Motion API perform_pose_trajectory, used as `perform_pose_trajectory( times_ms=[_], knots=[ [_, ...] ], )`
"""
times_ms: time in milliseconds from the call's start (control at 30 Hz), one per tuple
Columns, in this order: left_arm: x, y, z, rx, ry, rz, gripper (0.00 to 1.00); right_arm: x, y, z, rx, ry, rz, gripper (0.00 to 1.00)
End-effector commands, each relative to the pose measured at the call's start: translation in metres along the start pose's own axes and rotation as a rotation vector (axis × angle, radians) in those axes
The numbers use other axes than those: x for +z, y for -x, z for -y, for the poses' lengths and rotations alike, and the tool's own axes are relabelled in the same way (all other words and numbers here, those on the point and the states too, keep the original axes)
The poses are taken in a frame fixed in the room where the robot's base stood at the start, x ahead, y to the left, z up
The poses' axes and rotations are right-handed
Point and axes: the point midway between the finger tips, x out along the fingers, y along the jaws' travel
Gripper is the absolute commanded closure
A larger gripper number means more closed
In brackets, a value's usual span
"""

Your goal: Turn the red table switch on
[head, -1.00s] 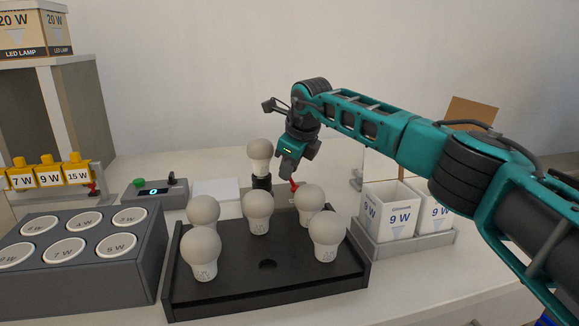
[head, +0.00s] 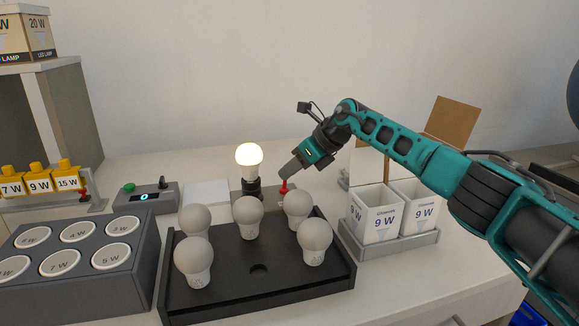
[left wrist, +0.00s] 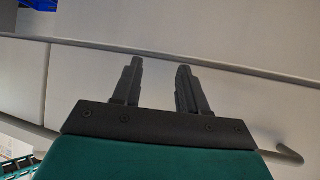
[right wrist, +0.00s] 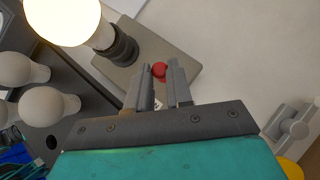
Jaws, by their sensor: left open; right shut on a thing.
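The red table switch (head: 284,187) stands on a grey base behind the black tray, right of the bulb socket (head: 251,187). The bulb (head: 249,154) upright in that socket is lit. My right gripper (head: 286,175) reaches down from the right to the switch. In the right wrist view its fingers (right wrist: 159,66) are shut on the red switch knob (right wrist: 159,71), and the glowing bulb (right wrist: 66,14) is at upper left. My left gripper (left wrist: 160,65) shows only in its wrist view, open and empty, in front of pale furniture panels.
The black tray (head: 254,295) holds several unlit bulbs close in front of the switch. White 9 W boxes (head: 385,222) stand at right. A grey holder (head: 130,280) with labelled round wells and a control box with a green button (head: 146,197) are at left.

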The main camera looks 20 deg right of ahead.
Motion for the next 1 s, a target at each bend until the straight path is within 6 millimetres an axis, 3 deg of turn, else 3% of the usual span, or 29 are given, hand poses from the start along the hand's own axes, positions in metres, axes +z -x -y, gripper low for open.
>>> perform_pose_trajectory(
  times_ms=[100, 133, 367, 733, 867, 1000],
  knots=[
    [0.0, 0.0, 0.0, 0.0, 0.0, 0.001, 0.57, -0.001, -0.001, -0.001, 0.0, 0.002, -0.003, 1.0],
    [0.0, 0.0, 0.0, 0.0, 0.0, 0.001, 0.57, 0.0, -0.001, -0.001, 0.0, 0.002, -0.003, 0.77],
    [0.0, 0.0, 0.0, -0.001, 0.0, 0.001, 0.57, 0.0, -0.001, -0.001, -0.001, 0.002, -0.003, 0.55],
    [-0.003, 0.0, 0.001, -0.001, -0.001, -0.003, 0.57, 0.001, 0.007, 0.0, -0.002, 0.005, -0.002, 0.54],
    [-0.007, 0.002, 0.001, -0.001, -0.002, -0.005, 0.57, 0.001, 0.025, 0.001, -0.003, 0.004, -0.001, 0.54],
    [-0.012, 0.005, 0.001, -0.001, -0.002, -0.006, 0.57, 0.002, 0.057, 0.001, -0.005, 0.005, -0.001, 0.54]
  ],
)
